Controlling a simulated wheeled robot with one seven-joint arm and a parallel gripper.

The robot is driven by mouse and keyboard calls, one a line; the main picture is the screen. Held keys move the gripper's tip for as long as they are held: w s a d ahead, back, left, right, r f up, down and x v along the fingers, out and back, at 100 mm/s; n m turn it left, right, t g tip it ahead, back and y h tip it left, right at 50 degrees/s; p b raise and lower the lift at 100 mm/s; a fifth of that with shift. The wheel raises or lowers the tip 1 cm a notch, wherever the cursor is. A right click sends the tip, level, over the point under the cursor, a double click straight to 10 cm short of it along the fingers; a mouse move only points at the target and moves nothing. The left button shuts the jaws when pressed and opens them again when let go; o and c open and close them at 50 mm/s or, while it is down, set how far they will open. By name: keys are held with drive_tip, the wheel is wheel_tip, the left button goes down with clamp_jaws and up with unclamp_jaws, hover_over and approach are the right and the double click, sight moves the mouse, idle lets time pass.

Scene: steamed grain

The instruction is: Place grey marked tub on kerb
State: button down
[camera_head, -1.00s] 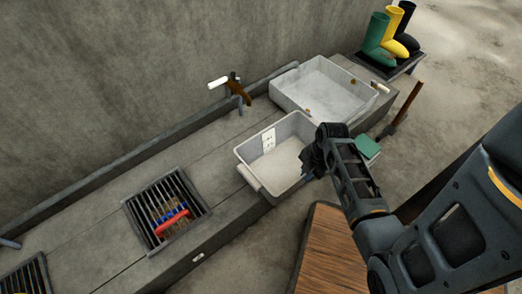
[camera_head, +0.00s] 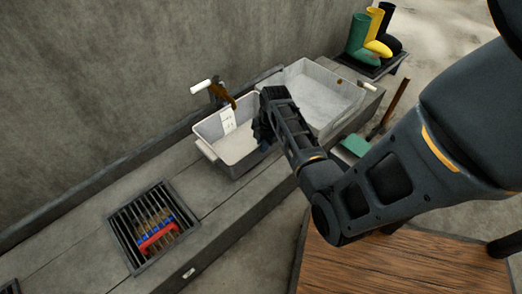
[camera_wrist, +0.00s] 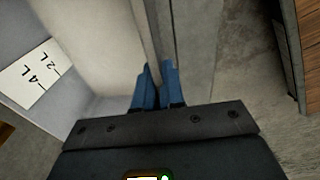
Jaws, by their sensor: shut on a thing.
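The grey marked tub (camera_head: 204,150) has a white label with level marks on its inner wall. In the head view it is over the kerb (camera_head: 205,190), the concrete ledge along the wall, close to the tap. It looks about level; I cannot tell whether its base touches the kerb. My gripper (camera_head: 262,128) is shut on the tub's right-hand wall. In the wrist view the blue fingers (camera_wrist: 158,85) pinch the tub's rim, and the label (camera_wrist: 35,72) shows at left. My arm hides part of the tub's right side.
A larger pale basin (camera_head: 338,73) stands right of the tub. A tap (camera_head: 220,92) juts from the wall behind it. A wooden top (camera_head: 400,270) is in front. Boots (camera_head: 375,38) stand at back right.

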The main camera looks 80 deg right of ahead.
sight(261, 156)
drive_tip(key=shift+w+d, duration=0.3)
drive_tip(key=shift+w, duration=0.15)
wheel_tip(261, 156, down, 4)
drive_tip(key=shift+r+b, duration=0.25)
drive_tip(key=shift+b, duration=0.95)
drive_tip(key=shift+r, duration=0.1)
drive_tip(key=c, duration=1.2)
unclamp_jaws()
drive_tip(key=shift+f, duration=0.2)
drive_tip(key=shift+c, duration=0.2)
drive_tip(key=shift+r, duration=0.1)
